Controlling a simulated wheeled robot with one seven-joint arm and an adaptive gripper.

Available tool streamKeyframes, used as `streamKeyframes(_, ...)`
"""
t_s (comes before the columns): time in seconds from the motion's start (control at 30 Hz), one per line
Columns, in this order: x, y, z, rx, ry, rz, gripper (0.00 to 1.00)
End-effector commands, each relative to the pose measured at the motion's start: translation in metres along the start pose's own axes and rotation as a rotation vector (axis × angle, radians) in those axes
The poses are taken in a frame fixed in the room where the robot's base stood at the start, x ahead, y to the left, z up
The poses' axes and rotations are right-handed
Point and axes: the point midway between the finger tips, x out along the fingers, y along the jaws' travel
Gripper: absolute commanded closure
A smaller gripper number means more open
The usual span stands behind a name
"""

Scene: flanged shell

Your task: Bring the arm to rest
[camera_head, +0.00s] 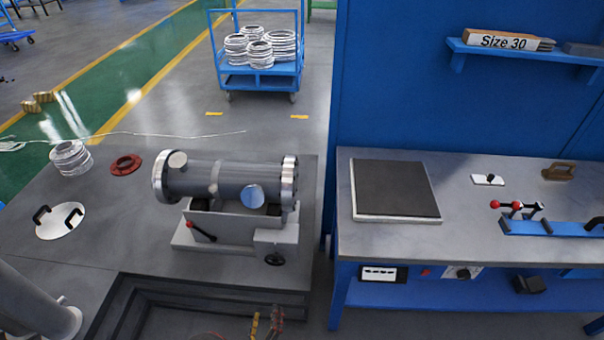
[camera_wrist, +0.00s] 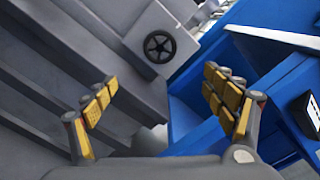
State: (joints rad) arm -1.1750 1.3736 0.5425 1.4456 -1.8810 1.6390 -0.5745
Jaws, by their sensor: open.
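My gripper (camera_wrist: 161,78) is open in the wrist view, its two yellow-padded fingers spread apart with nothing between them. In the head view the gripper (camera_head: 265,324) shows only in part at the bottom edge, in front of the grey table (camera_head: 110,215). The grey flanged shell (camera_head: 225,178) lies on its side on a clamp stand (camera_head: 215,233) on that table. The stand's black handwheel (camera_head: 274,259) also shows beyond the fingers in the wrist view (camera_wrist: 160,46).
A blue workbench (camera_head: 470,225) stands at the right, with a dark pad (camera_head: 392,188) and a blue fixture (camera_head: 550,227) on it. A round plate with handles (camera_head: 60,222), a red ring (camera_head: 126,164) and silver rings (camera_head: 70,158) lie left. A loaded blue cart (camera_head: 257,80) stands behind.

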Motion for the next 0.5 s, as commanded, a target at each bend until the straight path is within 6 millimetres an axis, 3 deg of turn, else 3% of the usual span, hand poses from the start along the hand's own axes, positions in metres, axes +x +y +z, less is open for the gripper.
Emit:
streamKeyframes(0.27, -0.004, -0.013, -0.034, 0.083, 0.113, -0.037, 0.16)
streamKeyframes(0.5, -0.017, -0.049, -0.076, 0.109, 0.246, -0.128, 0.16)
